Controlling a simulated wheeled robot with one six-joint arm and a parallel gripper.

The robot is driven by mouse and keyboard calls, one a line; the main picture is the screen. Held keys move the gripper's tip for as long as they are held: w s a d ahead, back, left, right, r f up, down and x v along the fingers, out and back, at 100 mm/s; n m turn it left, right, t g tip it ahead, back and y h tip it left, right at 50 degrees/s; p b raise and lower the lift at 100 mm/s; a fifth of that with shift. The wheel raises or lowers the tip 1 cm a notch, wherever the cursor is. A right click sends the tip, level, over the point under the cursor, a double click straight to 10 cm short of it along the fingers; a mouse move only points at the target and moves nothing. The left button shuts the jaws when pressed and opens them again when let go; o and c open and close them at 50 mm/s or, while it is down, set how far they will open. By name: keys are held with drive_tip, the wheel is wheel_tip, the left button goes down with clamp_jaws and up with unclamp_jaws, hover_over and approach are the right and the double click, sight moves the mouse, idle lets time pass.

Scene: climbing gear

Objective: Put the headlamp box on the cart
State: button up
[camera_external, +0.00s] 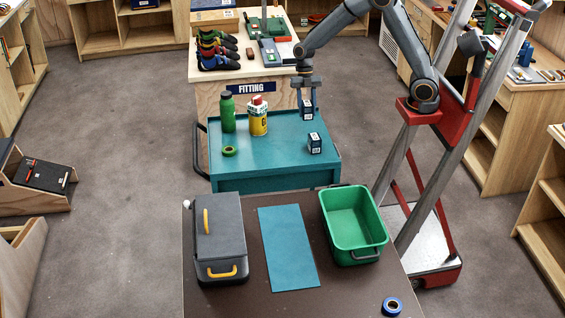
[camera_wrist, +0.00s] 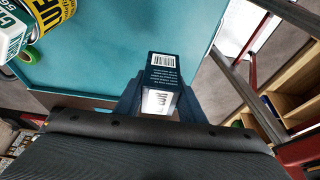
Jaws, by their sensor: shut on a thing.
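My gripper (camera_external: 307,96) is shut on a small dark blue and white box, the headlamp box (camera_external: 307,111), at the right rear of the teal-topped cart (camera_external: 275,165). In the wrist view the headlamp box (camera_wrist: 163,75) sits between both fingers, with a barcode on its upper face. I cannot tell whether its underside touches the cart top. A second, similar dark box (camera_external: 314,143) stands on the cart in front of it.
A green bottle (camera_external: 228,112), a yellow can (camera_external: 258,119) and a green tape roll (camera_external: 230,151) stand on the cart's left half. The fitting counter is behind. A brown table in front holds a grey case (camera_external: 220,240) and a green bin (camera_external: 326,205).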

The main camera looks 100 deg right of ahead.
wheel_tip(320, 180, down, 9)
drive_tip(key=shift+p, duration=1.05)
drive_tip(key=shift+f, duration=0.15)
drive_tip(key=o, duration=1.1)
drive_tip(key=b+v, duration=0.3)
drive_tip(key=v, duration=0.9)
drive_tip(key=s+a+f+m+h, duration=0.4)
drive_tip(key=s+a+m, duration=1)
drive_tip(key=a+m, duration=0.3)
drive_tip(key=shift+f+m+t, duration=0.15)
drive_tip(key=shift+m+t, duration=0.25)
drive_tip(key=shift+m, duration=0.1)
